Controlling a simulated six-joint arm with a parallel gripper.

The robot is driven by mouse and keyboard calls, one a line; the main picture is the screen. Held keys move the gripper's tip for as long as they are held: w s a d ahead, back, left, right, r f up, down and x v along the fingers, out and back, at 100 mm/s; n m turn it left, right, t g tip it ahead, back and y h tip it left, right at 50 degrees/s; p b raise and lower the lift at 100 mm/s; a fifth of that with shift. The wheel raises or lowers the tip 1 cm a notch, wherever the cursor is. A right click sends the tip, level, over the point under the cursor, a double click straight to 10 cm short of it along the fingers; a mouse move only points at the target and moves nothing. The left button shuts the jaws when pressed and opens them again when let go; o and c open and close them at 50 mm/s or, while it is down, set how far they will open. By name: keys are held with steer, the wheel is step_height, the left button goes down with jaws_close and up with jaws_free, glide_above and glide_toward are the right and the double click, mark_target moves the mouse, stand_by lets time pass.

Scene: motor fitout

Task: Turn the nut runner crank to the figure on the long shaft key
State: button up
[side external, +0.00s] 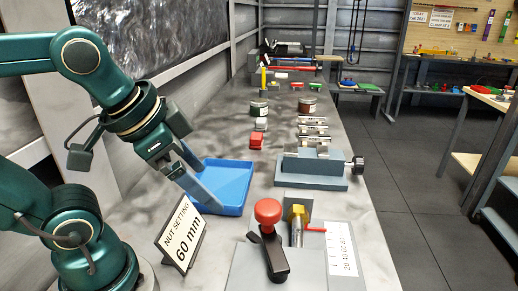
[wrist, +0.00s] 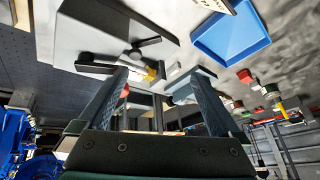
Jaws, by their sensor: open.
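The nut runner crank (side external: 274,252), a dark arm with a red knob (side external: 268,211), sits on a grey base plate (side external: 245,268) in the side view. Beside it stand a yellow nut (side external: 298,213) on a silver shaft and a red pointer (side external: 315,229). The pointer is by a white scale card (side external: 341,249), whose figures I cannot read surely. Several small labelled bars (side external: 312,130) lie farther back; I cannot tell which is the long shaft key. My gripper (side external: 207,190) is open and empty, left of the crank and near the tray; its parted fingers (wrist: 158,85) show in the wrist view.
A blue tray (side external: 235,169) lies beneath my gripper and looks empty. A grey vice-like block (side external: 310,182) with a black knob (side external: 358,164) stands behind the crank. Red blocks and cans lie farther back.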

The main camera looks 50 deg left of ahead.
steer(key=f, duration=0.1)
steer(key=s+f+n, duration=0.1)
steer(key=f+n, duration=0.1)
steer(key=shift+s+d, duration=0.15)
steer(key=shift+s, duration=0.15)
steer(key=shift+w+n, duration=0.1)
steer(key=shift+n, duration=0.3)
steer(key=c, duration=0.3)
step_height(320, 180, up, 7)
steer(key=n+g, duration=0.4)
steer(key=g, duration=0.2)
glide_above(268, 207)
steer(key=shift+w+f, duration=0.1)
steer(key=shift+f, duration=0.05)
steer(key=shift+c, duration=0.2)
steer(key=shift+f, duration=2.85)
